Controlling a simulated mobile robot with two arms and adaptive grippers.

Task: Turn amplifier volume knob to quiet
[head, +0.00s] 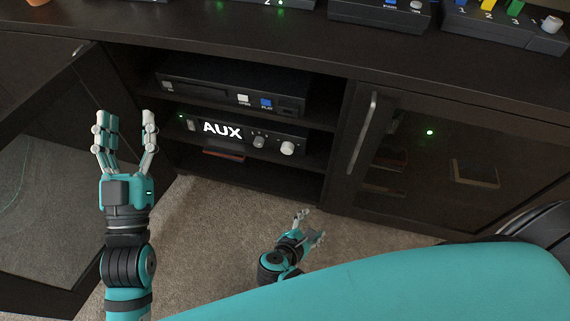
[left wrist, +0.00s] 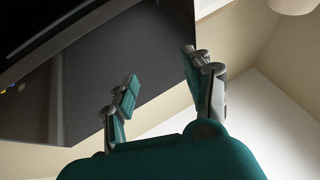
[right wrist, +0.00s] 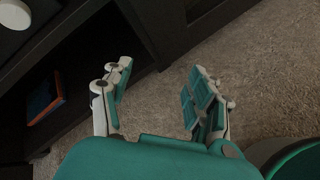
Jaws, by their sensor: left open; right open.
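The amplifier (head: 245,134) sits on the middle shelf of the open cabinet bay, its display reading AUX. A large white knob (head: 287,147) is at its right end, with a smaller knob (head: 259,141) to the left. A white round knob (right wrist: 15,14) also shows at the top left corner in the right wrist view. My right gripper (head: 310,225) is open and empty, low over the carpet in front of the cabinet, apart from the amplifier. My left gripper (head: 123,118) is open and empty, raised at the left near the open door.
A disc player (head: 220,84) is on the shelf above. A book (right wrist: 45,97) lies below the amplifier. The left cabinet door (head: 60,180) is swung open; the right glass door (head: 440,160) is closed, with a tall handle (head: 363,132). Carpet in front is clear.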

